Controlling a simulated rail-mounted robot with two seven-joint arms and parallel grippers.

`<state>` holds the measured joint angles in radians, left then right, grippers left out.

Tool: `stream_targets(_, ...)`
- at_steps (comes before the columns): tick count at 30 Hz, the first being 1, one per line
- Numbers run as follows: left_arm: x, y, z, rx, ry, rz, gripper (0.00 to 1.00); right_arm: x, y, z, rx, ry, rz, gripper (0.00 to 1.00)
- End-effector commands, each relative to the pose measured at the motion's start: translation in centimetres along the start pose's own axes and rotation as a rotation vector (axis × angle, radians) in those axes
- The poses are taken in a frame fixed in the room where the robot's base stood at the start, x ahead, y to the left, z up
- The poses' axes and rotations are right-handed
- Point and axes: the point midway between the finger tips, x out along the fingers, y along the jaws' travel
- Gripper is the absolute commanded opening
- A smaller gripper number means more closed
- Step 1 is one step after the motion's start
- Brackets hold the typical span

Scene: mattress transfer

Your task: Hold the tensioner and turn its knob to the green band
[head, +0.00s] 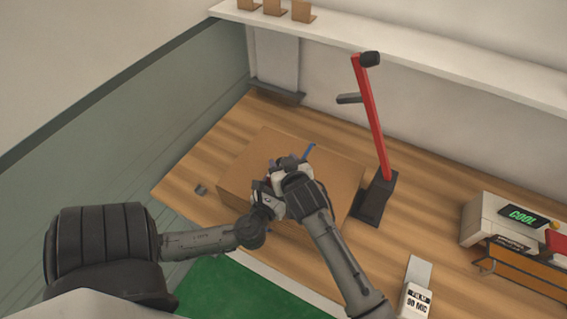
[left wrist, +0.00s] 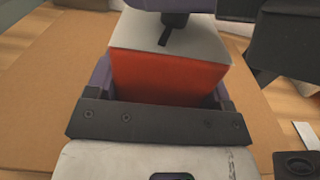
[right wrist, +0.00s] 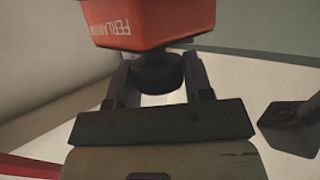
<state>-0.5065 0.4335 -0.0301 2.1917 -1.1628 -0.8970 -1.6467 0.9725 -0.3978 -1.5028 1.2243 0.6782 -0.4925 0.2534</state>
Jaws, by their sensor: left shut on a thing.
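The tensioner is a red block with a pale top face (left wrist: 170,80) in the left wrist view. In the right wrist view its red body with white lettering (right wrist: 135,20) is at the top, with a round dark knob (right wrist: 158,75) beneath. My left gripper (left wrist: 160,95) is shut on the red body. My right gripper (right wrist: 160,90) has one finger on each side of the knob; whether they press on it is unclear. In the head view both grippers meet over the cardboard box, largely hiding the tensioner. No green band is visible on it.
A cardboard box (head: 245,165) lies under the grippers on the wooden bench (head: 190,160). A red lever (head: 371,120) on a black base (head: 375,200) stands behind right. A "COOL" unit (head: 490,215) and a "FILM 90 MIC" block (head: 416,300) are at right.

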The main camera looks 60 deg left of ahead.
Motion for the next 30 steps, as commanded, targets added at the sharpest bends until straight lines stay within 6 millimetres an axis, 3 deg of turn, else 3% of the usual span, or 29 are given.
stream_targets(8,0.1,0.0,0.2,-0.001,-0.005,-0.001,0.17,0.0,-0.1,-0.1,0.0,0.001,-0.003,0.71)
stream_targets(17,0.0,0.0,0.2,-0.001,-0.004,0.0,0.17,-0.3,0.0,0.0,0.0,0.0,-0.002,0.71)
stream_targets(23,0.0,0.0,0.2,-0.001,-0.004,0.0,0.17,-2.3,0.0,0.1,0.001,0.001,-0.001,0.71)
stream_targets(30,0.0,0.0,0.2,-0.001,-0.004,0.0,0.17,-6.2,0.0,0.1,0.001,0.001,-0.002,0.71)
